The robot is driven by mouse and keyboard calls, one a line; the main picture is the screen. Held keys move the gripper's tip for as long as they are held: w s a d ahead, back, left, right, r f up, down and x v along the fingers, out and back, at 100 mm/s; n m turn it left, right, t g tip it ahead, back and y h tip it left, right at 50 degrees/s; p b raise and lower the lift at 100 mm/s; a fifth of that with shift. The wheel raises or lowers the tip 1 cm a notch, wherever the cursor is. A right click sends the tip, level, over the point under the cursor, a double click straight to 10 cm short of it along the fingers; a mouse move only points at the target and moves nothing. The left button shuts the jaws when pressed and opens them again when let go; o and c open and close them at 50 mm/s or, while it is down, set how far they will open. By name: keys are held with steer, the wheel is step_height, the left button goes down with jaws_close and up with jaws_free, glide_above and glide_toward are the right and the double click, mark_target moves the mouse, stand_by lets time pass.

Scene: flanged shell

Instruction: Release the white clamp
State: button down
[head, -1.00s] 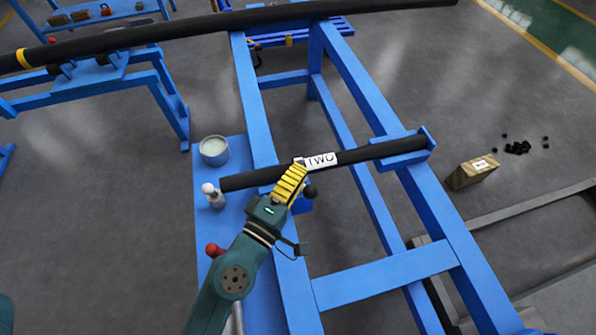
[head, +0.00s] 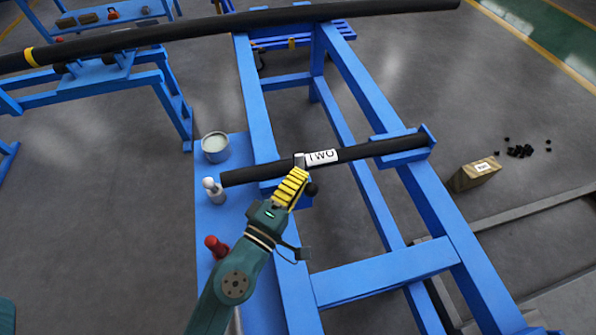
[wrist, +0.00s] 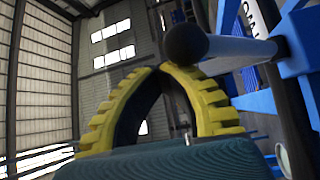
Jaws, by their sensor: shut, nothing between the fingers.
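My gripper (head: 302,173) has yellow ribbed fingers. In the wrist view its fingertips (wrist: 165,68) meet and nothing shows between them. In the head view it is just in front of the black pipe (head: 375,150), by the white "TWO" label (head: 322,157). A small pale grey-white piece (head: 300,160) at the pipe, left of the label, may be part of the white clamp. A black ball knob (head: 311,189) sits right of my fingers. The rest of the clamp is hidden or unclear.
The pipe lies across a blue frame (head: 385,278). On the blue side plate stand a grey can (head: 215,147), a white-topped object (head: 214,192) and a red-topped one (head: 216,247). A long black pipe (head: 230,28) crosses behind. A box (head: 473,174) is on the floor at right.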

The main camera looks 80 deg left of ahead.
steer(key=shift+w+d+f+h, duration=0.2)
steer(key=shift+f+h, duration=0.1)
steer(key=shift+f, duration=0.3)
step_height(320, 180, up, 5)
steer(key=s+a+p, duration=0.1)
steer(key=a+p, duration=0.1)
steer(key=p, duration=0.2)
steer(key=s+d+f+b, duration=0.4)
steer(key=s+f+b, duration=0.2)
steer(key=b, duration=0.1)
steer(key=shift+s+d+f, duration=0.2)
steer(key=shift+s+d, duration=0.05)
steer(key=shift+s, duration=0.05)
